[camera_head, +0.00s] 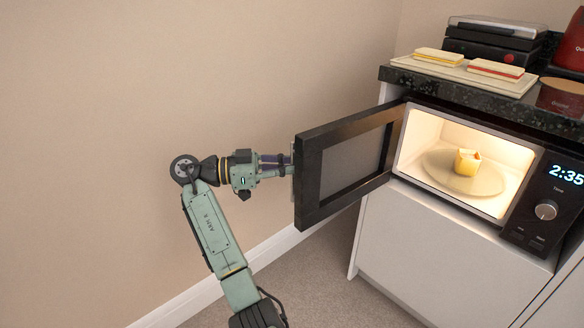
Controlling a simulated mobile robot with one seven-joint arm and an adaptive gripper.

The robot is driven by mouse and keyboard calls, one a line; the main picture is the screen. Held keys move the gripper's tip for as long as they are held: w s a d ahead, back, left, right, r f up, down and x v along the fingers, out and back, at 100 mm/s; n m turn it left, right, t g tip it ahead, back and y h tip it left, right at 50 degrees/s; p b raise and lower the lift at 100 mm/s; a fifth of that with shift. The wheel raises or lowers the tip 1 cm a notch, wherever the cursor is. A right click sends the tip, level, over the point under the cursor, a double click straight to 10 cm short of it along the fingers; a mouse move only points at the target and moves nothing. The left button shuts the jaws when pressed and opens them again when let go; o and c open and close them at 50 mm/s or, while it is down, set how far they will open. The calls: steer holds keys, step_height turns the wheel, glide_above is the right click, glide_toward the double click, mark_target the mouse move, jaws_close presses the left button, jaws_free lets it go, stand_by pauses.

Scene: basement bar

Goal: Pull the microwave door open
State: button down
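The microwave (540,228) sits in the cabinet under the dark countertop at the right. Its black-framed door (312,175) stands wide open, swung out to the left. The lit interior shows a glass turntable (485,183) with a small yellowish item (467,162) on it. My gripper (285,166) is at the outer, free edge of the door, on its left side. The fingertips are partly hidden by the door edge, so their grip on the handle does not show clearly.
The dark countertop (450,93) above holds a cream board (525,87) with two sandwich-like items, a black appliance (495,40) and a dark red bowl (561,98). White cabinet fronts (430,250) stand below. A beige wall is behind my arm; carpet lies open beneath the door.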

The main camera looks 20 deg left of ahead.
steer(key=shift+w+d, duration=0.1)
steer(key=shift+d, duration=0.1)
steer(key=c, duration=2)
jaws_free()
steer(key=o, duration=0.3)
steer(key=shift+a, duration=0.15)
steer(key=v, duration=1.2)
